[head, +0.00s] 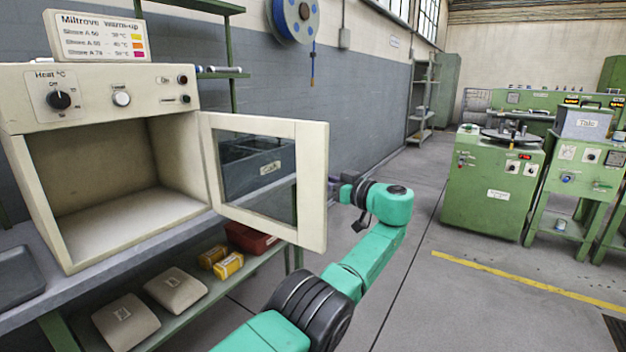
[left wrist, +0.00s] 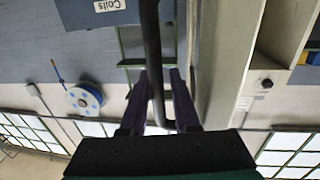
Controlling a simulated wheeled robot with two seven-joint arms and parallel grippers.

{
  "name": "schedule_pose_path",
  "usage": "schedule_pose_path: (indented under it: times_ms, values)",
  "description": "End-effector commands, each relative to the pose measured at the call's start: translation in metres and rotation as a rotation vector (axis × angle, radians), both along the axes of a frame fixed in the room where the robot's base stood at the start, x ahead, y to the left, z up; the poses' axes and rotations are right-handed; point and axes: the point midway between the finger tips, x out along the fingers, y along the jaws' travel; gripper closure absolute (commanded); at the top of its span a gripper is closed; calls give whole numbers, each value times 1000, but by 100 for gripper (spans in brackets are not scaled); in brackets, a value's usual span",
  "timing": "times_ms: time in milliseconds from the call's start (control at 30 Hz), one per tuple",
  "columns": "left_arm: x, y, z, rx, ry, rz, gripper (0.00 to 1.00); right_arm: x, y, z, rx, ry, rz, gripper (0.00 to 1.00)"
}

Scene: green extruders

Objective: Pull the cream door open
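The oven's inside shows empty. My green left arm reaches up from the bottom of the head view to the door's free edge. My left gripper (head: 338,190) is there, partly hidden behind the door. In the left wrist view, a dark bar handle (left wrist: 152,45) runs between the fingers of my left gripper (left wrist: 158,80). A gap shows beside the bar, so the fingers look open around it. My right gripper is out of view.
Below the oven, a shelf holds pale sacks (head: 175,290), yellow packs (head: 228,265) and a red box (head: 250,238). A grey tray (head: 20,277) lies on the bench at left. Green machines (head: 492,190) stand at right. Floor between is clear.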

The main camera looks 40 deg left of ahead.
Motion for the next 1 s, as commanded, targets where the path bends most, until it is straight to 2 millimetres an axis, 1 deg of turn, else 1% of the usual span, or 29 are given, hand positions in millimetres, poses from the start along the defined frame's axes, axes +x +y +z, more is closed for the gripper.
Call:
schedule_pose_path:
  times_ms: [133,333,500,600,700,833,1000]
  values:
    - [-3,-29,-2,0,0,-3,71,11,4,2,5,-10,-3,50]
    - [-9,-72,-2,-2,1,-2,71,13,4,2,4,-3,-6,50]
    - [-14,-107,0,-2,2,-1,71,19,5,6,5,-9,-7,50]
    - [-16,-121,0,-4,3,0,71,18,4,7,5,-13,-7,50]
    - [-18,-128,0,-2,0,2,71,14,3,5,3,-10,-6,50]
    - [-18,-128,-1,-2,0,3,71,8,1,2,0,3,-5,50]
    - [-18,-128,-1,-2,0,3,71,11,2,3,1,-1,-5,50]
